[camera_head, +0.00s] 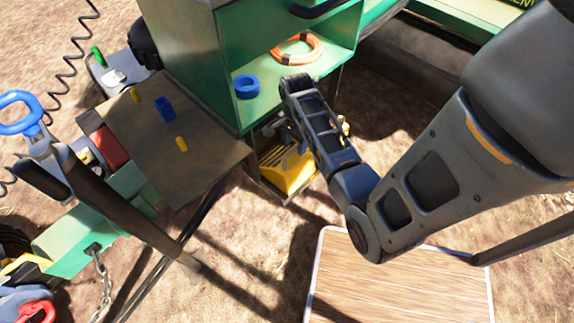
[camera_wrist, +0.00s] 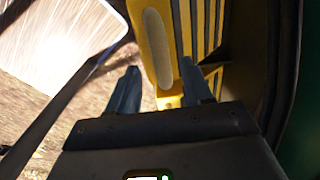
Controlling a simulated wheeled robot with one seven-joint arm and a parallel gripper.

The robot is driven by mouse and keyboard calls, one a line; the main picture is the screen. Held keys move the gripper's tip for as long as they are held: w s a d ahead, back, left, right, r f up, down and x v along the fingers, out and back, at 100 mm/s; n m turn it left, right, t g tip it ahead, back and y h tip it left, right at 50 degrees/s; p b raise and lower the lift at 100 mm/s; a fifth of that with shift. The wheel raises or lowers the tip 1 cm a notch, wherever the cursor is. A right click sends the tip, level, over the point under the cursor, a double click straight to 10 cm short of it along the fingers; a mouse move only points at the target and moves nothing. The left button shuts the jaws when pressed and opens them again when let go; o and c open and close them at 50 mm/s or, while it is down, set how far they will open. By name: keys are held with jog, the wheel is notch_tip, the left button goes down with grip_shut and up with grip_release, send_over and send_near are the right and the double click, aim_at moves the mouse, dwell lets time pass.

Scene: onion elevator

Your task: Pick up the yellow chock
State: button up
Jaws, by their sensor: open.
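The yellow chock (camera_head: 288,172) sits on the low shelf under the green cabinet, partly hidden by my arm in the head view. It has dark ribs along one face. In the wrist view the yellow chock (camera_wrist: 156,45) fills the top centre, with a long pale slot in its side and ribs to the right. My gripper (camera_wrist: 160,85) is open, with one finger to the left of the chock's near end and the other at its right side. In the head view my gripper is mostly hidden behind my arm. I cannot tell if the fingers touch the chock.
The green cabinet (camera_head: 232,90) stands just above the low shelf and holds a blue roll (camera_head: 246,87) and an orange cable coil (camera_head: 299,49). A brown board (camera_head: 150,150) with small items lies to the left. A wooden-topped table (camera_head: 395,285) stands in front.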

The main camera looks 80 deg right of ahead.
aim_at(293, 148)
jog(key=f, duration=0.4)
jog(key=shift+w+a, duration=0.1)
jog(key=shift+w, duration=0.1)
jog(key=shift+c, duration=0.3)
grip_shut()
dwell(0.8)
jog(key=shift+r, duration=0.1)
